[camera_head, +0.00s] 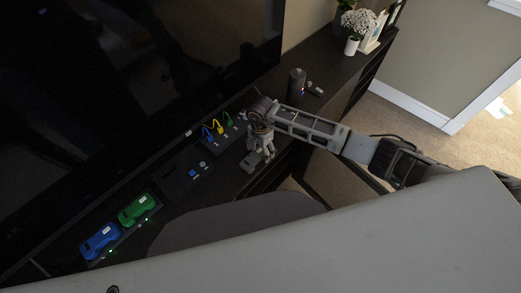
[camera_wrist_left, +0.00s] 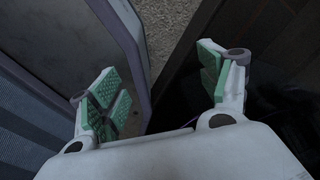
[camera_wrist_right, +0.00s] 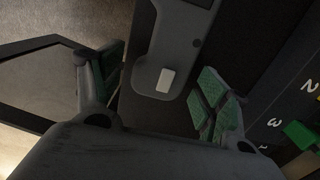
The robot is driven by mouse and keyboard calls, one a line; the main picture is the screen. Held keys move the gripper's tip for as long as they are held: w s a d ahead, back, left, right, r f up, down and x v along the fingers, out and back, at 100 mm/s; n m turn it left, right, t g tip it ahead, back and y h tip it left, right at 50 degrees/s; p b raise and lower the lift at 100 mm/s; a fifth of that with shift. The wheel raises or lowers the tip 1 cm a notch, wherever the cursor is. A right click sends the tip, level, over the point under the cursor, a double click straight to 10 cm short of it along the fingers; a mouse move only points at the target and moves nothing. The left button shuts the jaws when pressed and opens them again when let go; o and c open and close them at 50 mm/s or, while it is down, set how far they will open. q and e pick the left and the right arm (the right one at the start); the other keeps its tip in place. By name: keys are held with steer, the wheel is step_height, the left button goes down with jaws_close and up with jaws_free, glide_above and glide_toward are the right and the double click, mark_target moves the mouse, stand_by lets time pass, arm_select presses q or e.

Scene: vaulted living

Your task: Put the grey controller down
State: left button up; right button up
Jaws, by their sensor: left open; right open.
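The grey controller (camera_wrist_right: 150,78), with a pale pad on it, lies between the fingers of my right gripper (camera_wrist_right: 160,95) in the right wrist view, with a gap on both sides. In the head view my right gripper (camera_head: 262,148) points down over the front edge of the dark TV bench, and the controller (camera_head: 249,163) shows grey just below it. The gripper is open. The fingers partly hide the controller in the head view. My left gripper (camera_wrist_left: 165,95) is open and empty in the left wrist view, and out of the head view.
The dark bench (camera_head: 172,215) holds a blue car (camera_head: 100,241), a green car (camera_head: 138,208), a black box (camera_head: 184,172), coloured plugs (camera_head: 218,127) in a numbered strip, and a dark cylinder (camera_head: 297,83). White flowers (camera_head: 357,22) stand farther back. The TV (camera_head: 130,90) rises behind.

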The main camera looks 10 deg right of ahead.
steer(key=shift+r, duration=0.6)
arm_select(q)
steer(key=shift+s+a+f+b, duration=0.15)
steer(key=shift+a+f+b, duration=0.35)
steer(key=shift+a, duration=0.1)
arm_select(e)
step_height(320, 180, up, 11)
steer(key=shift+w, duration=0.25)
